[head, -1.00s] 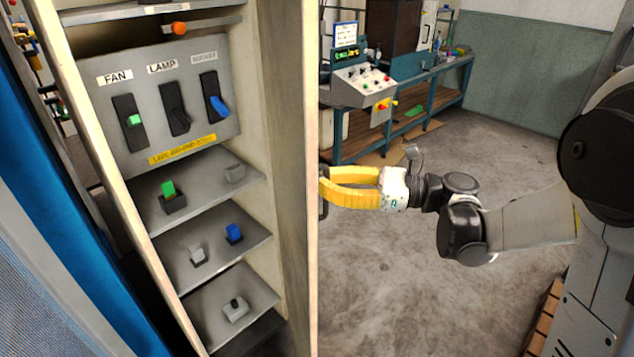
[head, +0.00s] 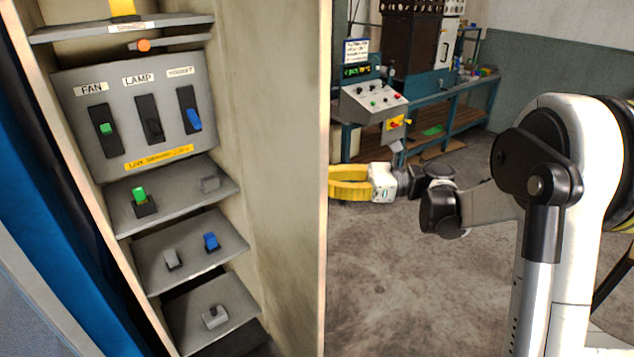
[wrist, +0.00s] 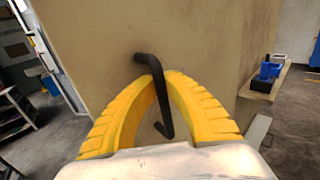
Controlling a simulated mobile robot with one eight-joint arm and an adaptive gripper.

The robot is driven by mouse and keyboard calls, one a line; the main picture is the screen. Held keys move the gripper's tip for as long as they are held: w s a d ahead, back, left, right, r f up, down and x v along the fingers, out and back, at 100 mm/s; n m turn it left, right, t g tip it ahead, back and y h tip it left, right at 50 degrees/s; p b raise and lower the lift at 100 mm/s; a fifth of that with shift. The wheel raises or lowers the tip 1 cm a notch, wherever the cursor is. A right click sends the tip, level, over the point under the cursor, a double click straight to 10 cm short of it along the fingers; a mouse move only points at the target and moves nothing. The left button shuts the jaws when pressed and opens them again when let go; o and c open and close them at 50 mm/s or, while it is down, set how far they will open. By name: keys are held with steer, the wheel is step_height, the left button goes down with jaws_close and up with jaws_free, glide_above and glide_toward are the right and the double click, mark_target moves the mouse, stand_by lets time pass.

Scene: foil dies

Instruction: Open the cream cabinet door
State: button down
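The cream cabinet door (head: 275,150) stands open in the head view, its inner face toward the camera. Its outer face (wrist: 105,50) fills the middle of the wrist view. A black bent handle (wrist: 158,95) is on that outer face. My gripper (wrist: 159,80) has its yellow fingers closed around the handle, one on each side. In the head view my gripper (head: 334,183) is at the door's far side, and its fingertips and the handle are hidden behind the door edge.
The open cabinet holds a switch panel (head: 135,110) and grey shelves (head: 190,250) with small switches. A control console (head: 372,105) and a blue workbench (head: 450,100) stand behind. Bare concrete floor (head: 400,300) lies right of the door.

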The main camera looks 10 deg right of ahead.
steer(key=shift+s+f, duration=0.1)
steer(key=shift+f, duration=0.05)
steer(key=c, duration=1.5)
jaws_free()
steer(key=shift+d, duration=0.15)
steer(key=shift+o, duration=0.2)
steer(key=s+d, duration=0.2)
steer(key=d, duration=0.9)
steer(key=shift+d, duration=0.35)
